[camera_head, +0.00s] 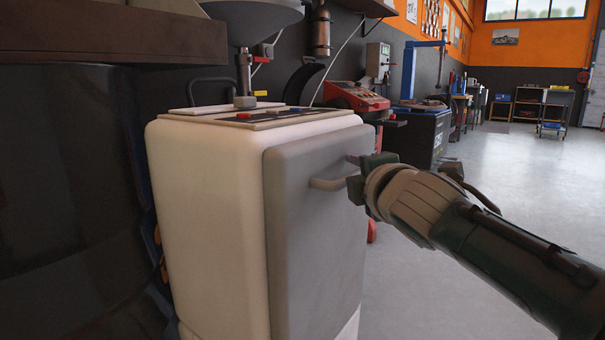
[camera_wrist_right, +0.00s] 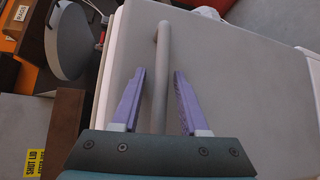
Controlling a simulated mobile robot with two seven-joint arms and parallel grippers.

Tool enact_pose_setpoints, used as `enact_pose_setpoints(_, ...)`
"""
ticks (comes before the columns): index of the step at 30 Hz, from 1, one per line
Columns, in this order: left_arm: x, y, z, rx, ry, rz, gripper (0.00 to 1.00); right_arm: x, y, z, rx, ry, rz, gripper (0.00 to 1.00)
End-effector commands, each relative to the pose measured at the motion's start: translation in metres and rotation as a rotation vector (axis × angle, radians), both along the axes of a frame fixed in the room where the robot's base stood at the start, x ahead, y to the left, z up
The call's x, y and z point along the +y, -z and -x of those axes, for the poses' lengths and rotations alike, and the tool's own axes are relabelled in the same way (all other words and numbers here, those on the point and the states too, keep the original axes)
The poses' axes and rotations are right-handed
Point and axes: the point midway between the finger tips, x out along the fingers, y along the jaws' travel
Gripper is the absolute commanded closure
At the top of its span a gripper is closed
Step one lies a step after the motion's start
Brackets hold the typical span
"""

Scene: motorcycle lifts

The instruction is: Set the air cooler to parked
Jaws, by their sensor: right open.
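A white cabinet (camera_head: 205,200), which may be the air cooler, stands in the middle of the head view. It has a grey front panel (camera_head: 315,240) with a bar handle (camera_head: 328,184) and a control strip with red and blue parts (camera_head: 268,115) on top. My right gripper (camera_head: 355,174) is at the handle, partly hidden by its own wrist. In the right wrist view my right gripper (camera_wrist_right: 160,76) is open, with one purple finger on each side of the handle (camera_wrist_right: 162,60). Gaps show between the fingers and the bar. My left gripper is not in view.
A dark drum-like body (camera_head: 65,190) fills the left side. A red machine (camera_head: 355,97) and a dark cabinet (camera_head: 425,135) stand behind along the wall. Open grey floor (camera_head: 530,190) lies to the right. The right wrist view shows a yellow label (camera_wrist_right: 34,163).

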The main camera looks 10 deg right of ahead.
Motion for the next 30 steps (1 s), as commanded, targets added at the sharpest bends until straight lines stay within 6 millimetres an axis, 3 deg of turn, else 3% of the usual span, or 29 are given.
enact_pose_setpoints(5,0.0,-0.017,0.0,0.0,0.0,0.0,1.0,0.002,-0.007,0.015,-0.002,-0.003,0.001,0.5)
enact_pose_setpoints(12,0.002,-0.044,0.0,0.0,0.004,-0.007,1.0,0.005,-0.012,0.059,0.003,-0.002,0.0,0.5)
enact_pose_setpoints(18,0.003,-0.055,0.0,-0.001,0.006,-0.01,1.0,0.007,-0.013,0.088,0.003,-0.002,0.0,0.5)
enact_pose_setpoints(30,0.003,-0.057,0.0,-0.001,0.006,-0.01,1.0,0.008,-0.012,0.1,0.003,0.0,0.0,0.5)
